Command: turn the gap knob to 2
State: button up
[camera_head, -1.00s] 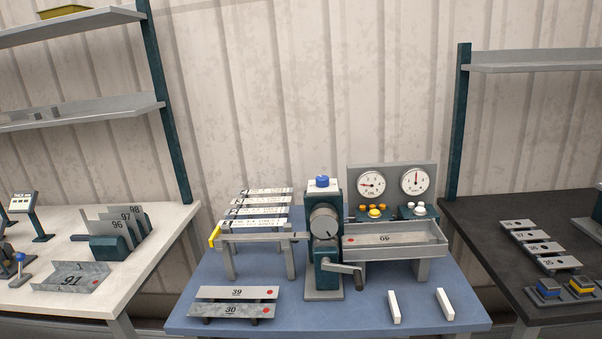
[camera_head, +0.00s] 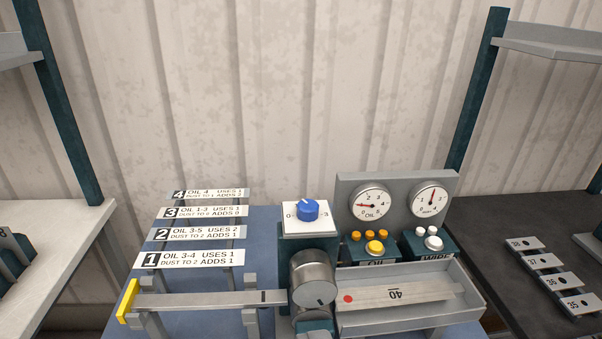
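The blue gap knob (camera_head: 308,210) sits on a white dial plate (camera_head: 291,226) on top of the bender's dark column. The plate shows a 0 at its left and a 3 at its right. A small white mark shows on the knob's upper left; the exact setting is too small to read surely. The grey round drum (camera_head: 313,278) is below the knob. My gripper is not in view, so whether it is open or shut is hidden.
An OIL gauge (camera_head: 370,204) and a second gauge (camera_head: 431,199) stand right of the knob, above orange buttons (camera_head: 375,247) and white buttons (camera_head: 433,243). A tray (camera_head: 461,305) holds a strip marked 40. Numbered instruction plates (camera_head: 189,259) lie at left. Shelves flank the wall.

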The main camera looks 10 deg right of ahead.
aim_at(307, 209)
jog(key=z, duration=0.4)
jog(key=i, duration=0.95)
jog(key=z, duration=0.7)
